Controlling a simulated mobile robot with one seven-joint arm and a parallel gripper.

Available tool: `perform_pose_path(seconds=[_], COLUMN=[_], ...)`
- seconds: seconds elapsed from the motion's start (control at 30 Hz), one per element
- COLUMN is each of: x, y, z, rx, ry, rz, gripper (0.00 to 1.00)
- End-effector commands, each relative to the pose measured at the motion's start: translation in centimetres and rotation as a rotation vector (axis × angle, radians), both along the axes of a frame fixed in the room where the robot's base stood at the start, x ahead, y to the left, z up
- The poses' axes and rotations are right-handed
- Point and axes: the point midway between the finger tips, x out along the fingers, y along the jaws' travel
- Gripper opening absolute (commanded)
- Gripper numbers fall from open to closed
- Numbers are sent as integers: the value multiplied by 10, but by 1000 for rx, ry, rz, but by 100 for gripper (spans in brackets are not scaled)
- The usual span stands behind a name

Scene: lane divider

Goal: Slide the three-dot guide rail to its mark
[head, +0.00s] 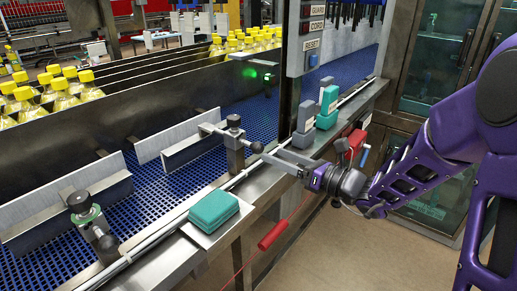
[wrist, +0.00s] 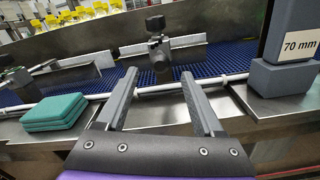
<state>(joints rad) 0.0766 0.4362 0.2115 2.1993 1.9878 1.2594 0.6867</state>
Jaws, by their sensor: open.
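Two grey guide rails stand over the blue conveyor in the head view, a near-left rail (head: 70,205) and a right rail (head: 195,147). No dot marks are readable on either, so I cannot tell which has three. The right rail's clamp (head: 234,145) is a dark post with a round top knob and a side knob toward me. My gripper (head: 272,154) is open beside this clamp. In the wrist view the clamp (wrist: 159,55) stands ahead, between the lines of my open fingers (wrist: 159,76). I cannot tell whether they touch it. The rail's mark is not identifiable.
A teal block (head: 214,209) lies on a plate at the conveyor's near edge. Grey and teal blocks (head: 327,107) stand right of my gripper; one reads "70 mm" (wrist: 298,46) in the wrist view. A control post (head: 290,90) rises behind. A red handle (head: 273,235) hangs below.

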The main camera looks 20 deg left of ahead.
Motion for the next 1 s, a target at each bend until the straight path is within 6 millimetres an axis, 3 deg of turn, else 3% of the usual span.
perform_pose_path(seconds=[0.1, 0.3, 0.77, 1.0], x=[9, 21, 26, 26], y=[25, 52, 63, 63], z=[0, 0, 0, 0], rx=[1, 0, 0, 0], ry=[0, -1, 0, 0], rz=[3, 3, 0, 0], gripper=[69, 69, 69, 26])
